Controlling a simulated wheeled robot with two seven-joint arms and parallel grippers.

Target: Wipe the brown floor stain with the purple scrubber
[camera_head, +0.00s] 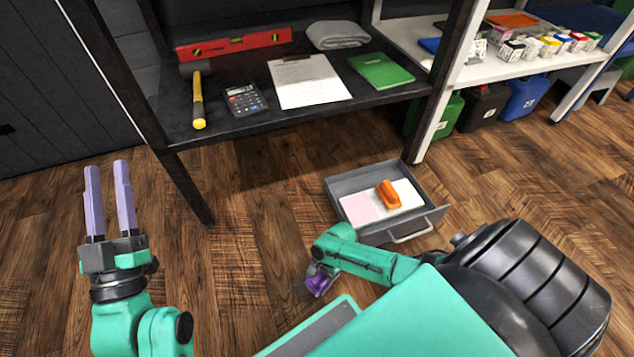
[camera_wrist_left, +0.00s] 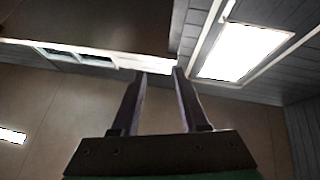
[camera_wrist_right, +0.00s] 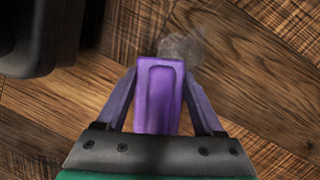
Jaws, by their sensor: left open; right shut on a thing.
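The purple scrubber (camera_wrist_right: 160,92) is held between the fingers of my right gripper (camera_wrist_right: 160,85), which is shut on it. In the head view the scrubber (camera_head: 320,283) is low over the floor, left of the open drawer. Whether it touches the floor I cannot tell. A faint greyish-brown stain (camera_wrist_right: 184,45) shows on the planks just beyond the scrubber's far end in the right wrist view. In the head view I cannot make out the stain. My left gripper (camera_head: 107,166) is open and empty, raised at the left, fingers pointing up in the picture.
An open grey drawer (camera_head: 425,221) holding an orange stapler (camera_head: 387,194) stands on the floor near my right arm. A dark desk (camera_head: 225,123) with several items is behind, its leg (camera_head: 185,185) left of the drawer. Wooden floor (camera_head: 245,265) is clear between my grippers.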

